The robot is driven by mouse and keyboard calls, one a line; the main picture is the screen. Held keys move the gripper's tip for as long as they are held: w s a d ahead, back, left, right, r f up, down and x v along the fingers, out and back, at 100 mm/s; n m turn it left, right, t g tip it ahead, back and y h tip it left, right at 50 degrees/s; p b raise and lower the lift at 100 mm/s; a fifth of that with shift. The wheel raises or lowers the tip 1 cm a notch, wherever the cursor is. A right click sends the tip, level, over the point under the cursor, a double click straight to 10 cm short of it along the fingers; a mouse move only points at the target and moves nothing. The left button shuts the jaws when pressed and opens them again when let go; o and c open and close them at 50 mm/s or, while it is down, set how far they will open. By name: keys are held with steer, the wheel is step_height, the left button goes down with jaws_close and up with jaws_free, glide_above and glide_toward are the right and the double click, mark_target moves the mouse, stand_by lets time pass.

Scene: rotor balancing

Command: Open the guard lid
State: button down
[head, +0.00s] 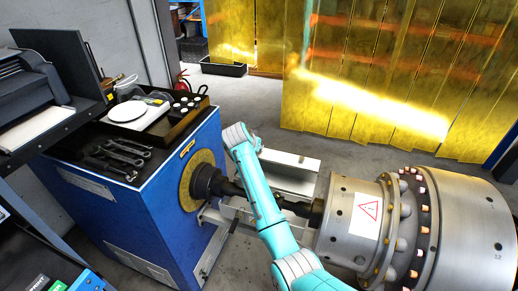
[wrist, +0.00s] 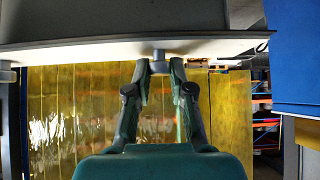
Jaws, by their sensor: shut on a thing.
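The guard lid is a pale grey panel (head: 290,160) beside the dark shaft in the head view, partly covered by my turquoise arm. In the wrist view, the lid's pale edge (wrist: 100,44) runs across the top of the picture. A small grey knob (wrist: 158,55) hangs from it. My gripper (wrist: 159,68) has its two fingertips closed in on this knob, one on each side. The fingers are hidden in the head view. I cannot tell the lid's exact angle.
The blue machine cabinet (head: 150,215) stands left of the lid, with a tool tray (head: 165,125) and spanners (head: 125,155) on top. The large steel rotor (head: 465,225) is at the right. Yellow strip curtains (head: 380,75) hang behind, with clear floor before them.

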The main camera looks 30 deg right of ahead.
steer(key=shift+w+d, duration=0.1)
stand_by(0.3)
steer(key=c, duration=1)
jaws_free()
steer(key=v, duration=1.2)
steer(key=shift+c, duration=0.3)
